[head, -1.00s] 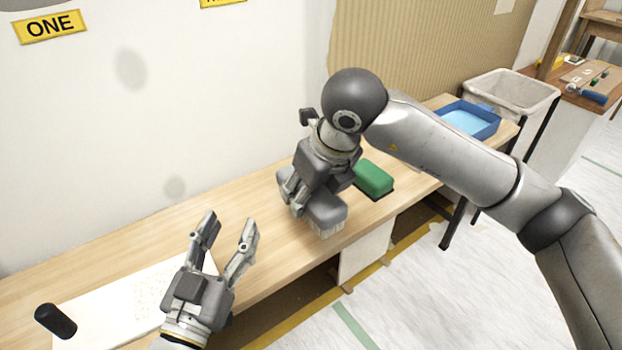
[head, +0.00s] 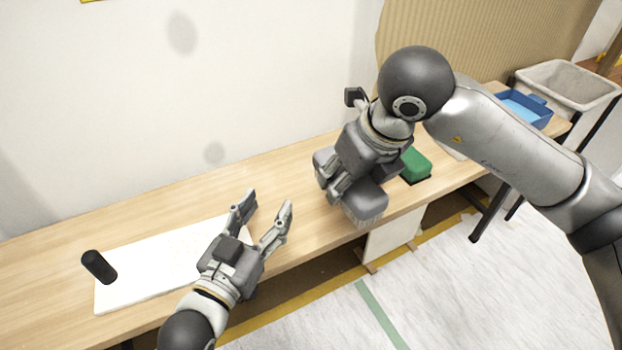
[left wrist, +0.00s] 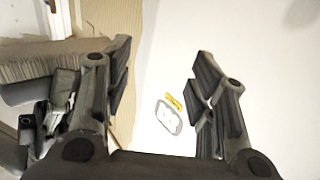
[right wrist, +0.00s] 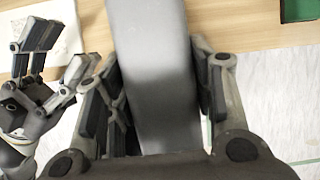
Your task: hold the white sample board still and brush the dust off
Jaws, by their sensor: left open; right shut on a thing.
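The white sample board (head: 140,275) lies flat on the bench at the left, with faint specks on its surface. A black cylinder (head: 99,266) is at its left end. My left gripper (head: 266,204) is open and empty, in front of the board's right end and hiding part of it; I cannot tell its height above the bench. My right gripper (head: 335,182) is shut on a grey brush (head: 370,203), bristles down, to the right of the board and apart from it. The brush body (right wrist: 155,70) fills the middle of the right wrist view.
A blue tray (head: 540,108) and a pale bin (head: 568,85) are at the far right. The wall rises behind. Bare bench lies between board and brush.

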